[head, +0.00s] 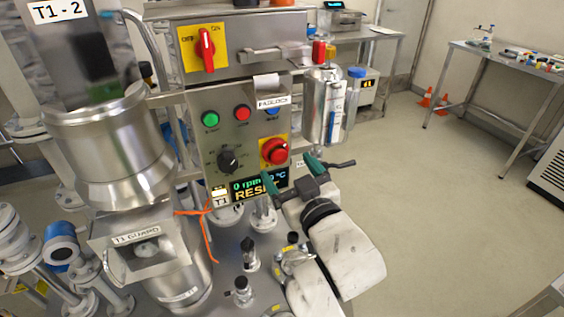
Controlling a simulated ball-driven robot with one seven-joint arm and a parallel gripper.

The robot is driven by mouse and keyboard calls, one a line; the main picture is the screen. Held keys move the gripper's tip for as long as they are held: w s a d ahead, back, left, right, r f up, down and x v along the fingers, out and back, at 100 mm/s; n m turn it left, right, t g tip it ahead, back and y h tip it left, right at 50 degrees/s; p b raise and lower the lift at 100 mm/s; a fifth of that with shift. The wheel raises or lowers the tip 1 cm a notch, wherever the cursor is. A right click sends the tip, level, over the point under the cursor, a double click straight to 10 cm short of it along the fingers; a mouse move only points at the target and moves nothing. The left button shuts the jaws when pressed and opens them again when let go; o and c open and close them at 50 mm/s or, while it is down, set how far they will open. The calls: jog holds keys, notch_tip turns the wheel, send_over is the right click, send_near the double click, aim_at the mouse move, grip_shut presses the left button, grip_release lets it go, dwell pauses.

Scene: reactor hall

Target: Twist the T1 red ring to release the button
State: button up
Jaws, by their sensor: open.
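The red button with its ring (274,151) is a round red mushroom head on a yellow plate, at the lower right of the steel control panel (202,164). My gripper (293,174) is open and empty, with its two teal-tipped fingers apart just below and to the right of the button. The fingers seem not to touch it. A display (259,187) below the button reads 0 rpm and partly "RESE…", its right end hidden by a finger. A T1 label (221,202) sits left of the display.
A black knob (229,160) and green (210,119), red (242,113) and blue (272,110) buttons share the panel. A red rotary switch (207,50) is above. A steel cylinder (325,104) stands close right. Orange cable (207,235) hangs lower left. Floor at right is open.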

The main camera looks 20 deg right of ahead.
jog(key=shift+s, duration=2.65)
